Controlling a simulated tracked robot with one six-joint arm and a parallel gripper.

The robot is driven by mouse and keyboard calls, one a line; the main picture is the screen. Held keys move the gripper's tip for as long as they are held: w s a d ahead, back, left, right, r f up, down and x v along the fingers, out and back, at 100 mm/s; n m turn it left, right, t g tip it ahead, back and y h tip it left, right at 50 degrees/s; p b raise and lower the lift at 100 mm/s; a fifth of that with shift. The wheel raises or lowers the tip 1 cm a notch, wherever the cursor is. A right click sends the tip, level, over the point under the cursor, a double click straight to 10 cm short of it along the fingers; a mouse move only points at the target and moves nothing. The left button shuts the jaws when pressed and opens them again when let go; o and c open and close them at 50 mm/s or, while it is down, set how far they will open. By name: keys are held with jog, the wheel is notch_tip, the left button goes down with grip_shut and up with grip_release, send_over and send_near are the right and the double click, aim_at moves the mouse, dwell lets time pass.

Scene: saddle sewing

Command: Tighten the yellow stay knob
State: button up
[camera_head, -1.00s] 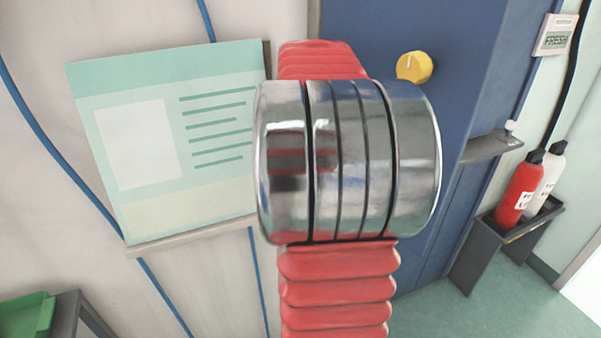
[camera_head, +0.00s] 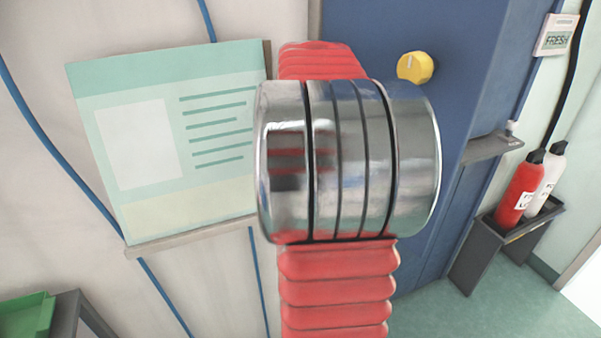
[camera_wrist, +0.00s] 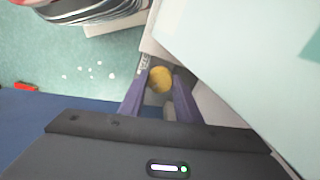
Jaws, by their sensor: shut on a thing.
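In the wrist view a round yellow knob (camera_wrist: 160,80) sits between the tips of my gripper's two purple fingers. My gripper (camera_wrist: 160,83) is shut on it, with one finger at each side. What the knob is fixed to is mostly hidden. In the head view a yellow dial (camera_head: 415,67) with a white mark shows on the blue panel (camera_head: 455,55), with no fingers around it. I cannot tell that it is the same knob. My red and metal arm fills the middle of the head view and hides my gripper.
A pale green and white board (camera_head: 165,140) stands left of my arm. A grey ledge (camera_head: 490,146) juts from the blue panel. Red (camera_head: 520,188) and white (camera_head: 547,178) bottles stand in a dark holder at right. A green bin (camera_head: 25,315) is at lower left. Small white bits (camera_wrist: 90,73) lie on the floor.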

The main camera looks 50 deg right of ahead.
jog(key=shift+s, duration=0.1)
jog(key=shift+m, duration=1.5)
jog(key=o, duration=1.1)
jog(key=shift+c, duration=0.2)
jog(key=shift+r, duration=0.1)
jog(key=shift+r, duration=0.6)
notch_tip(320, 180, up, 12)
jog(key=shift+r, duration=0.2)
